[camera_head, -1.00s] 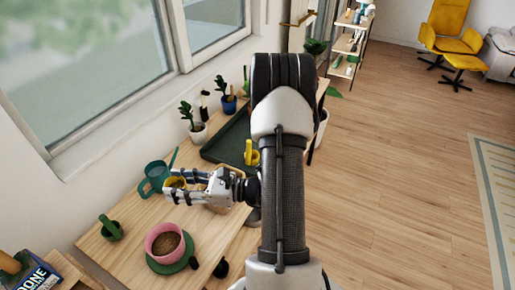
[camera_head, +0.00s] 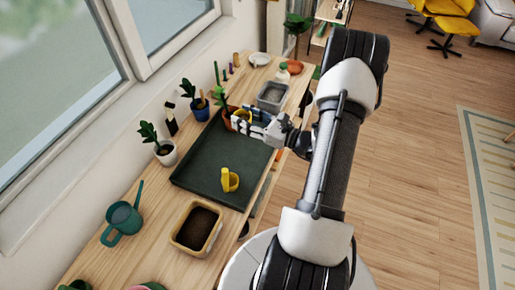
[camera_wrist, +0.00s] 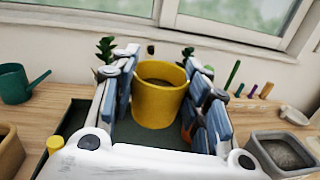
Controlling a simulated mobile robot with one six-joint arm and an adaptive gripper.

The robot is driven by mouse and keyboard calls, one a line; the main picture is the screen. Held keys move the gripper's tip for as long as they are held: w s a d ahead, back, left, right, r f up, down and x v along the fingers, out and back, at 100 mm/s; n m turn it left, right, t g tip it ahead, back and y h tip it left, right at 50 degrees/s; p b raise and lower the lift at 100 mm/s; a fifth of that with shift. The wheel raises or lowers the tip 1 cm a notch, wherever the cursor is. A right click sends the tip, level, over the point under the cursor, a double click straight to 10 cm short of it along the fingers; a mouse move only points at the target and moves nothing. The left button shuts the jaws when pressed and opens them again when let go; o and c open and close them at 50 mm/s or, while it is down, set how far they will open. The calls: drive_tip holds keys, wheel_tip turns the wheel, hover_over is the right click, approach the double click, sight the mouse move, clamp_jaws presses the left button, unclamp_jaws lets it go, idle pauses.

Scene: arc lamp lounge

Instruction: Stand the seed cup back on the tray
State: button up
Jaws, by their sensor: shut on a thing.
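The seed cup, a yellow cup with dark soil in it, is held upright between the fingers of my gripper (camera_head: 248,122). It fills the middle of the wrist view (camera_wrist: 158,104), with blue finger pads on both sides. In the head view my fingers partly hide the cup (camera_head: 242,114). The dark green tray (camera_head: 200,178) lies on the wooden table, and my gripper with the cup is over its far end. I cannot tell whether the cup's base touches the tray.
A yellow scoop-like vessel (camera_head: 230,181) sits on the tray's near part. A terracotta pot (camera_head: 229,122) is close beside my gripper. A grey bin (camera_head: 272,96) stands beyond; a tan soil box (camera_head: 197,229) and teal watering can (camera_head: 122,220) stand nearer. The tray's middle is clear.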

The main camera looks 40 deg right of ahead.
drive_tip(key=f+b, duration=0.2)
drive_tip(key=f, duration=0.4)
drive_tip(key=f+b, duration=0.2)
drive_tip(key=f, duration=0.5)
drive_tip(key=f+b, duration=0.2)
drive_tip(key=f, duration=0.5)
drive_tip(key=shift+d, duration=0.3)
drive_tip(key=shift+f, duration=0.2)
drive_tip(key=o, duration=1.1)
drive_tip(key=shift+r, duration=0.1)
